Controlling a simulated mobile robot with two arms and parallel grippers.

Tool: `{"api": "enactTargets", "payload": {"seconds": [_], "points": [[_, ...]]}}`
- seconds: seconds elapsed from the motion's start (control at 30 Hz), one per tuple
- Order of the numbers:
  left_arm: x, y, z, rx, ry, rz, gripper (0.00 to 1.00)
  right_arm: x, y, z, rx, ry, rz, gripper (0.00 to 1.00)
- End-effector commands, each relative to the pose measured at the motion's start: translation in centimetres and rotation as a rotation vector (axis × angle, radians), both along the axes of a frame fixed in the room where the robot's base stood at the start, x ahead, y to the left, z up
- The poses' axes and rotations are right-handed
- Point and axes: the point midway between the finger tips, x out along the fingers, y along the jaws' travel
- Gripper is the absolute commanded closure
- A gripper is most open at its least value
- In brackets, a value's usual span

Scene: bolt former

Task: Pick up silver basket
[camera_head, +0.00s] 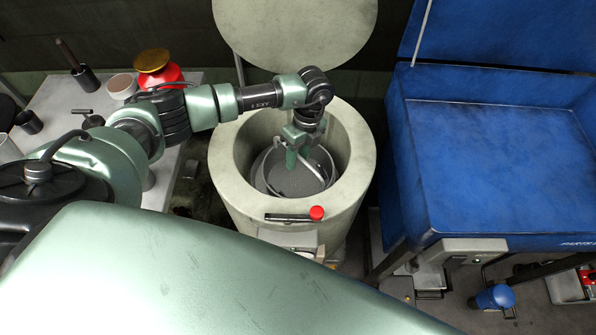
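The silver basket (266,183) sits inside a round, pale, open-topped drum (228,165). Its round rim and dark mesh-like floor show, and a thin curved handle (329,160) rises at its right side. My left arm comes in from the left, and my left gripper (291,165) points down into the drum, over the basket near its handle. The fingers are small and partly hidden, so I cannot tell whether they are open or touch the handle. My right gripper is not in view.
The drum's round lid (295,30) stands raised behind it. A red knob (317,213) is on the drum's front. A large blue machine (500,160) with a raised lid stands at the right. A table (60,95) with cups and a red jar (158,72) is at the left.

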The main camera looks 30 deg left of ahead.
Motion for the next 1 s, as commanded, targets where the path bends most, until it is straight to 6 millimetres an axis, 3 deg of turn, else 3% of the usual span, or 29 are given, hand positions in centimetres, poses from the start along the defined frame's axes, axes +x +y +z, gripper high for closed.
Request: {"api": "enactTargets", "payload": {"seconds": [0.17,0.3,1.0], "points": [[-0.01,-0.01,-0.01,0.0,0.0,0.0,0.64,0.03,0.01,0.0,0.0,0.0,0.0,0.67],[-0.01,-0.02,-0.01,0.0,0.0,0.0,1.0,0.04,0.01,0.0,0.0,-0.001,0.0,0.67],[0.03,-0.04,0.02,-0.001,-0.001,0.0,1.0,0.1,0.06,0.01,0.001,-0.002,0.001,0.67]]}}
